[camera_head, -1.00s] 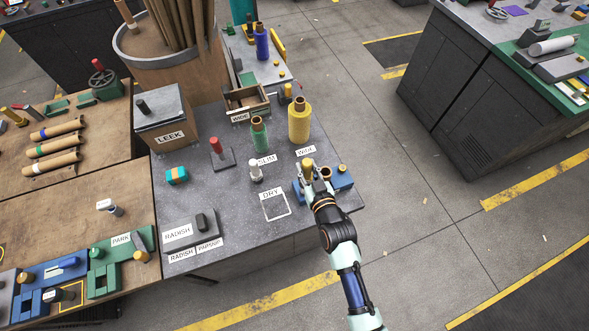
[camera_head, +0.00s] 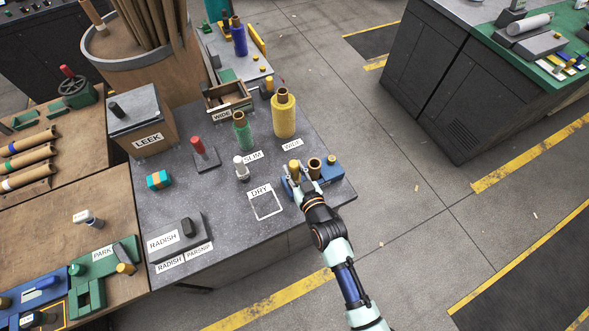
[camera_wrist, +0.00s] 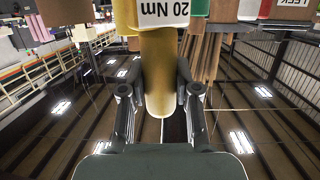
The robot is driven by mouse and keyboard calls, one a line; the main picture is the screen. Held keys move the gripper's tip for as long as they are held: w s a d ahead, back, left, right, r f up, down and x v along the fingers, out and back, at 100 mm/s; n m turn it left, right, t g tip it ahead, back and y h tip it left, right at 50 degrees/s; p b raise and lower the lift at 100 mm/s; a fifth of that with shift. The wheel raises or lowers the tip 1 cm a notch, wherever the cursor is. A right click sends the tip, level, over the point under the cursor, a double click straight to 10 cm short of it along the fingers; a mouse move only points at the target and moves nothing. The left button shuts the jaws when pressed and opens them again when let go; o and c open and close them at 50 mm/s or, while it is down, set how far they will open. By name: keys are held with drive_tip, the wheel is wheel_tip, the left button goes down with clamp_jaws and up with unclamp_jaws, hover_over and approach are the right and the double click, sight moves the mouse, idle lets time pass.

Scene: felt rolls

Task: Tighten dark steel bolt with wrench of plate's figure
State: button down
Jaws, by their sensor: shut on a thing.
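My gripper (camera_head: 305,187) is at the blue block (camera_head: 335,179) at the front right edge of the grey table. In the wrist view, my gripper (camera_wrist: 158,95) is shut on a yellow-tan cylindrical handle (camera_wrist: 158,75), with a white label (camera_wrist: 163,14) reading "20 Nm" upside down. The top of this handle shows in the head view (camera_head: 294,166). A brown ring-topped piece (camera_head: 314,166) and another yellow-topped piece (camera_head: 332,160) stand beside it at the block. I cannot make out a dark steel bolt or a plate's figure for certain.
A green spool (camera_head: 241,133) and a yellow spool (camera_head: 284,117) stand behind. A white-topped piece (camera_head: 241,168) and a "DRY" outline (camera_head: 266,204) lie left of my gripper. A grey "RADISH" block (camera_head: 180,238) with a dark knob is at front left. Open floor lies right.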

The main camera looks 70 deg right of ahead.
drive_tip(key=shift+f+b, duration=0.5)
drive_tip(key=shift+f, duration=0.25)
idle(6.2)
